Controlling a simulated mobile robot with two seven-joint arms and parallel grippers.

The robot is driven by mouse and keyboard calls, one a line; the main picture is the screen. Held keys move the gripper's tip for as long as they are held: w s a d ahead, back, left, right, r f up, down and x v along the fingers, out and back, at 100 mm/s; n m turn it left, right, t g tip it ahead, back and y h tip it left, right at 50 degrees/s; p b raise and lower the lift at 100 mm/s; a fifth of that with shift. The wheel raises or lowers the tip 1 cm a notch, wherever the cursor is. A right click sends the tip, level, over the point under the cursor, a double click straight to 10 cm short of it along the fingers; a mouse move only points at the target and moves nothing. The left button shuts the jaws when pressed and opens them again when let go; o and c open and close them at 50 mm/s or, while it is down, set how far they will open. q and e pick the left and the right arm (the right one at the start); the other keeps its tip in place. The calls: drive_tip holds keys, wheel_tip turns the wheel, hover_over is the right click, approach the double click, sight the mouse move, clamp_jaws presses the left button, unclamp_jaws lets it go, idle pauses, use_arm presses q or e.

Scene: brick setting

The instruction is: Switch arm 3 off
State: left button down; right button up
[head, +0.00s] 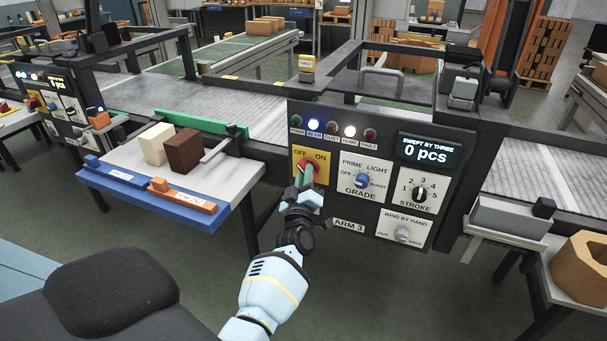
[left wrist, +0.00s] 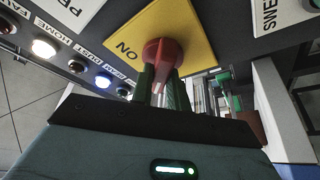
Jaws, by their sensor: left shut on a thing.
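The ARM 3 control panel (head: 333,202) stands in front of me. On it a red rotary switch (head: 310,166) sits on a yellow plate (head: 298,153) marked OFF on the left and ON on the right. My left gripper (head: 306,178) is at the switch, shut on its red handle. In the left wrist view the red switch (left wrist: 165,53) shows between the two greenish fingers (left wrist: 163,84), with ON readable beside it. The fingers partly hide the handle, so I cannot tell its exact setting. BEAM (head: 314,124) and HOME (head: 349,131) lamps are lit. My right gripper is not in view.
The panel also has a GRADE knob (head: 362,180), a STROKE dial (head: 420,193), a WIND BY HAND knob (head: 402,233) and a display (head: 428,153) reading 0 pcs. A side table (head: 225,187) with cream and brown blocks stands left. A similar panel (head: 60,104) is farther left.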

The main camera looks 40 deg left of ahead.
use_arm(q)
drive_tip(key=shift+n+g, duration=0.3)
drive_tip(key=shift+n, duration=0.2)
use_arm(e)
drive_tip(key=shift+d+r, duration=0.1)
use_arm(q)
drive_tip(key=c, duration=1.4)
unclamp_jaws()
drive_tip(key=shift+o, duration=0.2)
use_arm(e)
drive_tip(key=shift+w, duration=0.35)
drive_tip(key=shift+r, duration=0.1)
use_arm(q)
drive_tip(key=v, duration=0.7)
drive_tip(key=shift+s+d+f, duration=0.15)
drive_tip(key=shift+s+d, duration=0.05)
drive_tip(key=shift+s, duration=0.1)
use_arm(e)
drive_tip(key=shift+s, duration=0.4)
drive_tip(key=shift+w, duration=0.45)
